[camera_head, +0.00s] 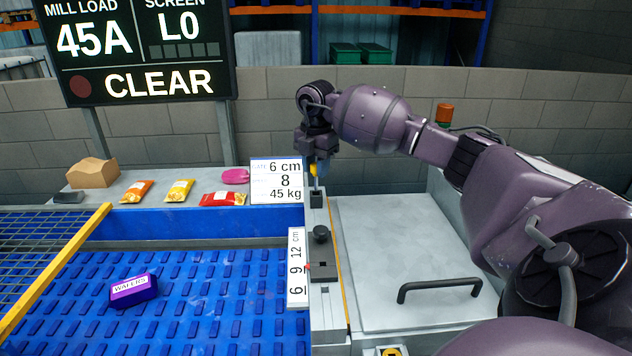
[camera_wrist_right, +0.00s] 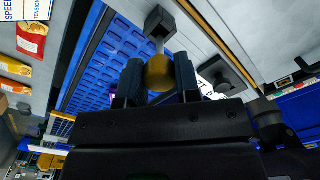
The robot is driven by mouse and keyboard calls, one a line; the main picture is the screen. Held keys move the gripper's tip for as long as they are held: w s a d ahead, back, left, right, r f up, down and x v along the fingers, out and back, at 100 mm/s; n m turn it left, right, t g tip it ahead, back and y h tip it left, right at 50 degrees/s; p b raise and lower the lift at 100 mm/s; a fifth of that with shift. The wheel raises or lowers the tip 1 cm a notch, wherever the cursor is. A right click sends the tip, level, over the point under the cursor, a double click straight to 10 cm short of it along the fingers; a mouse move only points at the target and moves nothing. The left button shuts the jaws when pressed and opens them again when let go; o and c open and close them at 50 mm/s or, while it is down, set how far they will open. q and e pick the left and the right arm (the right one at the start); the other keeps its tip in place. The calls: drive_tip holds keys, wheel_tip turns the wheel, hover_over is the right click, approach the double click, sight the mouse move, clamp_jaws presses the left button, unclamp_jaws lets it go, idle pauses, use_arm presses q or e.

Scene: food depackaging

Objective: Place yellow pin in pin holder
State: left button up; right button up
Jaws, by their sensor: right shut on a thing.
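The yellow pin (camera_head: 313,169) has a yellow knob and a thin grey shaft pointing down. My right gripper (camera_head: 318,167) is shut on the knob, above the far end of the grey rail. In the right wrist view the knob (camera_wrist_right: 159,72) sits between the two fingers of the gripper (camera_wrist_right: 158,80). A small dark block (camera_head: 316,198), which looks like the pin holder, is directly below the pin. It also shows in the right wrist view (camera_wrist_right: 160,22). The shaft's lower end meets the block; I cannot tell how deep it sits. My left gripper is not in view.
A dark clamp with a knob (camera_head: 321,235) stands on the rail, beside a number scale (camera_head: 297,268). Right of it is a grey lid (camera_head: 395,240) with a black handle (camera_head: 440,287). A purple wafers pack (camera_head: 133,291) lies on the blue belt (camera_head: 215,325). Several packets lie on the back ledge.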

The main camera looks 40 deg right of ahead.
sight(316, 190)
drive_tip(key=shift+f, duration=2.2)
drive_tip(key=o, duration=0.9)
drive_tip(key=shift+f, duration=0.1)
wheel_tip(316, 190, up, 12)
drive_tip(key=shift+r, duration=0.15)
drive_tip(key=shift+r, duration=0.1)
